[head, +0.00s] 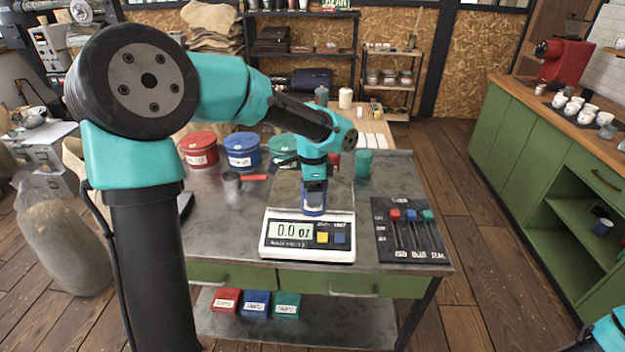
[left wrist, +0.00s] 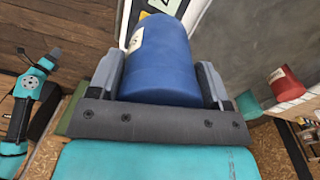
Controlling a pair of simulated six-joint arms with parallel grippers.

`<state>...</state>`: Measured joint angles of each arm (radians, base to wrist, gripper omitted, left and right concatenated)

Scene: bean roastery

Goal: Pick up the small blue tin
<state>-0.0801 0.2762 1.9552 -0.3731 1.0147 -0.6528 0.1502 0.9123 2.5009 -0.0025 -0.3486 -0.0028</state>
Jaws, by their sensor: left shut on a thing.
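The small blue tin (head: 314,203) is between the fingers of my left gripper (head: 314,184), upright over the white scale (head: 282,250). The scale's display reads 0.0 oz; I cannot tell whether the tin touches it. In the left wrist view, the blue tin (left wrist: 160,62) fills the space between the two grey fingers of the left gripper (left wrist: 160,85), one on each side. A pale label shows on its side. Part of my right arm is at the lower right corner of the head view; its gripper is not visible there.
Red (head: 199,150), blue (head: 242,150) and green (head: 283,150) lidded tubs stand behind the scale. A grey scoop with a red handle (head: 254,178) lies to its left. A green tin (head: 363,163) stands behind right. A dark lever panel (head: 408,240) lies right of the scale.

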